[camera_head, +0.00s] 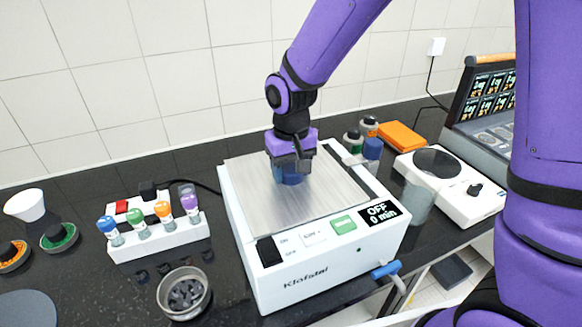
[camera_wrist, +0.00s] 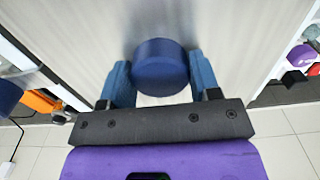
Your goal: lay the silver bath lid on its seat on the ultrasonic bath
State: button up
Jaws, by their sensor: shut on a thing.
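The silver bath lid (camera_head: 255,205) is a flat brushed-metal plate with a round blue knob near its middle. It lies over the top of the white ultrasonic bath (camera_head: 300,283) and looks level; I cannot tell whether every edge is down in its seat. My gripper (camera_head: 289,172) is over the lid with its fingers shut on the knob. In the wrist view the blue knob (camera_wrist: 160,65) sits between the two blue fingers of my gripper (camera_wrist: 161,80), and the silver lid (camera_wrist: 80,45) fills the area beyond.
A white rack (camera_head: 160,242) with colour-topped bottles stands left of the bath, and a metal bowl (camera_head: 184,312) stands in front. A white hotplate (camera_head: 470,207), a clear beaker (camera_head: 418,202) and an orange box (camera_head: 401,136) are at the right. A blue-handled tap (camera_head: 385,270) sticks out at the bath's front right.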

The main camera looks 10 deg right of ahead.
jog(key=shift+f, duration=0.25)
dwell(0.4)
jog(key=o, duration=1.3)
jog(key=shift+r, duration=3.55)
